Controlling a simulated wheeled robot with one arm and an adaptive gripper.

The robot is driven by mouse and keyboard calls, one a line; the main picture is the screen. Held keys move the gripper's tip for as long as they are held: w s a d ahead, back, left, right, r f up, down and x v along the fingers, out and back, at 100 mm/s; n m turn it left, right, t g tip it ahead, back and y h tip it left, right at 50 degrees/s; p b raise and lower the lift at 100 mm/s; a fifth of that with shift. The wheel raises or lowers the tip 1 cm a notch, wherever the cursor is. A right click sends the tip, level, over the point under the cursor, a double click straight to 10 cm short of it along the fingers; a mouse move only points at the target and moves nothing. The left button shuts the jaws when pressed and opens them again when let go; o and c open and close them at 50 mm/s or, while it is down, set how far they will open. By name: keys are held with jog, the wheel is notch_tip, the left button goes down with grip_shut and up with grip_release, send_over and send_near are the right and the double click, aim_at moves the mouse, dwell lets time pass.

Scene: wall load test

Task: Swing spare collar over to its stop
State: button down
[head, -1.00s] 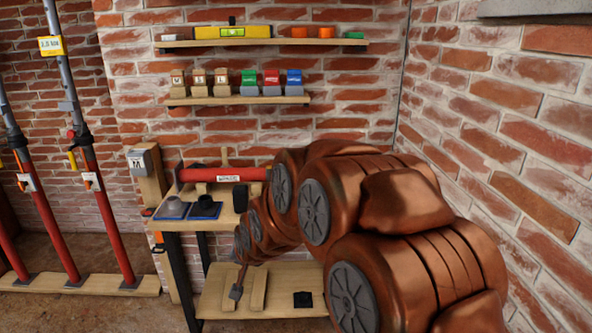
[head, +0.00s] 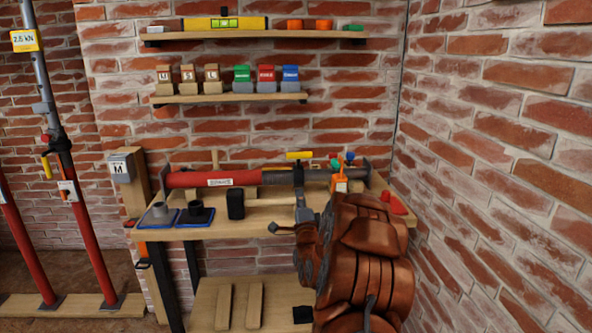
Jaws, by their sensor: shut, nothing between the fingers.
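A spare prop lies flat along the bench, with a red tube (head: 215,179) at left and a grey tube (head: 277,177) at right. On the grey part, a grey collar (head: 299,177) shows with a yellow bar (head: 299,155) across its top. My gripper (head: 302,206) is shut and empty. It points up just in front of and below the collar. I cannot tell whether it touches the collar. My copper arm hides part of the bench's right side. The collar's stop cannot be made out for sure.
Small dark fittings (head: 195,213) and a black block (head: 236,205) stand on the bench at left. An orange tagged item (head: 340,181) with coloured knobs is right of the collar. A red item (head: 393,203) lies at far right. Upright props (head: 84,230) stand left.

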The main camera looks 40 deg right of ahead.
jog(key=shift+s+d+f+m+h, duration=0.2)
jog(key=shift+s+d+m+h, duration=0.35)
jog(key=shift+d, duration=0.25)
jog(key=shift+w+r, duration=0.2)
jog(key=shift+w, duration=0.1)
jog(key=p, duration=0.2)
send_near(299, 158)
jog(key=shift+x, duration=3.6)
